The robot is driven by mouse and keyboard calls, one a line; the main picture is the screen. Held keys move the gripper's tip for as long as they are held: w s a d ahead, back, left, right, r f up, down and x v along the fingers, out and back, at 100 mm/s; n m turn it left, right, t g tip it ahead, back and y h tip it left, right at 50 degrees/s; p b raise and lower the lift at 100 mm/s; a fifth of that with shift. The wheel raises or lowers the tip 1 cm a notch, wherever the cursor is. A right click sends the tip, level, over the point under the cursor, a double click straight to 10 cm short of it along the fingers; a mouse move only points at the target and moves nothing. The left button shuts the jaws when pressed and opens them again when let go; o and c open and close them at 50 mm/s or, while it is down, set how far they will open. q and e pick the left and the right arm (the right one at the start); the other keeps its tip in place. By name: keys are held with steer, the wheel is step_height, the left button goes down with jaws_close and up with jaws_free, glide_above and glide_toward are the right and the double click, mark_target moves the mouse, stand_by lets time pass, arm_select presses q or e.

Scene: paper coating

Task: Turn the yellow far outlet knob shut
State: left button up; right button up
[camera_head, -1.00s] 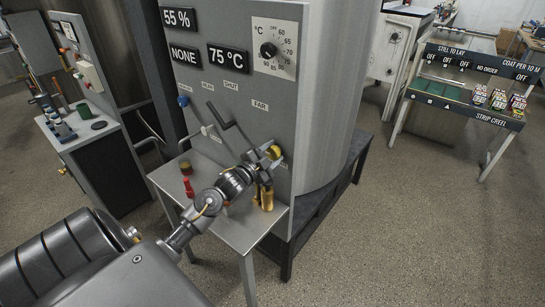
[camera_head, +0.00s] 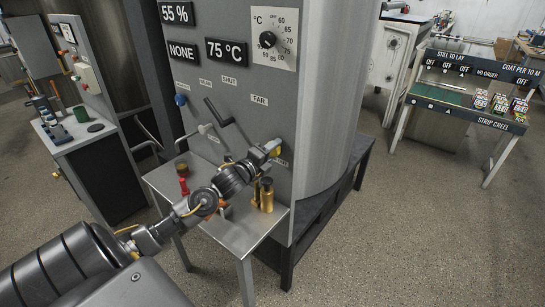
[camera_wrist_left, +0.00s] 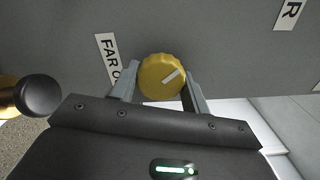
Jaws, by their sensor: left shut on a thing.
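The yellow far outlet knob (camera_wrist_left: 162,78) is on the grey panel, beside a label reading FAR in the left wrist view. My right gripper is not in view.
Below the knob, a metal shelf (camera_head: 232,238) holds a brass bottle (camera_head: 267,196) with a dark cap and a red item (camera_head: 184,187). A black lever (camera_head: 219,114) and a blue knob (camera_head: 181,100) are on the panel to the left. Open floor lies right.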

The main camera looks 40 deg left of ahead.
arm_select(q)
steer(key=m+b, duration=0.3)
steer(key=m, duration=0.1)
steer(key=m+b, duration=0.2)
steer(key=shift+f+b, duration=0.3)
steer(key=shift+b, duration=0.05)
steer(key=shift+r+m+b, duration=0.1)
steer(key=shift+m+b, duration=0.9)
steer(key=shift+b, duration=0.05)
steer(key=o, duration=1)
steer(key=shift+r, duration=0.1)
steer(key=shift+s+b, duration=1.35)
steer(key=shift+s, duration=4.1)
